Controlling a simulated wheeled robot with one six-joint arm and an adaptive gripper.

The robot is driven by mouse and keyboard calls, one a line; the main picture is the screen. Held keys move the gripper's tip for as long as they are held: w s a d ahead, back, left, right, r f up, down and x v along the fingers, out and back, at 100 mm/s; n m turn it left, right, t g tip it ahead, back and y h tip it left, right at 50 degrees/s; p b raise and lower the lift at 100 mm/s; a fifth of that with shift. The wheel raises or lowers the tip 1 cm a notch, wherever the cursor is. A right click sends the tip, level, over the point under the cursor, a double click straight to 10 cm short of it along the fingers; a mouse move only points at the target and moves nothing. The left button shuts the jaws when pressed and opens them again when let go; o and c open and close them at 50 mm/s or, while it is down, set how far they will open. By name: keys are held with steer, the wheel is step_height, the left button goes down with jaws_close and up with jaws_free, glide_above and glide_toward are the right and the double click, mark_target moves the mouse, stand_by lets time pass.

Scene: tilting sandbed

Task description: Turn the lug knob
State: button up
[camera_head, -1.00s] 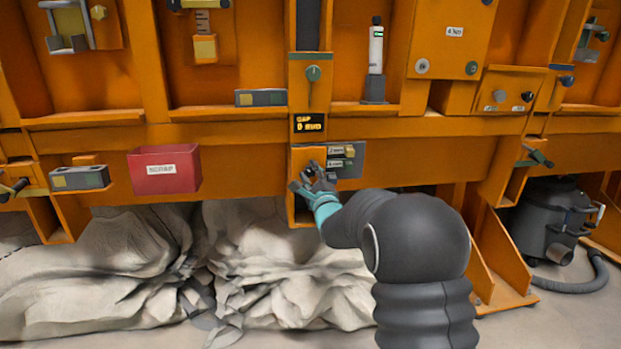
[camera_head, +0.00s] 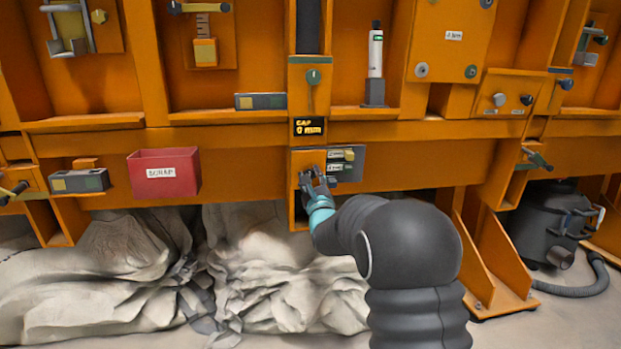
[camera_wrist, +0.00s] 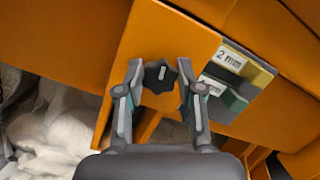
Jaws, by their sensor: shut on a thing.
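The lug knob (camera_wrist: 160,76) is a dark, scalloped knob with a pale line on its face. It sits on an orange plate (camera_wrist: 178,38) in the wrist view. My gripper (camera_wrist: 160,84) has one finger on each side of the knob and is shut on it. In the head view my gripper (camera_head: 314,178) is at the orange panel below the small lit display (camera_head: 309,126). There the fingers largely hide the knob. The pale line on the knob points nearly upright in the wrist view.
A grey holder with blocks labelled 2 mm (camera_wrist: 233,58) and 4 mm lies right of the knob. A red scrap bin (camera_head: 165,173) hangs to the left. Crumpled pale sheeting (camera_head: 270,270) lies below. A black vacuum (camera_head: 553,222) stands at the right.

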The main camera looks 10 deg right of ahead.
steer(key=o, duration=1.2)
steer(key=shift+c, duration=0.2)
steer(key=v, duration=1.2)
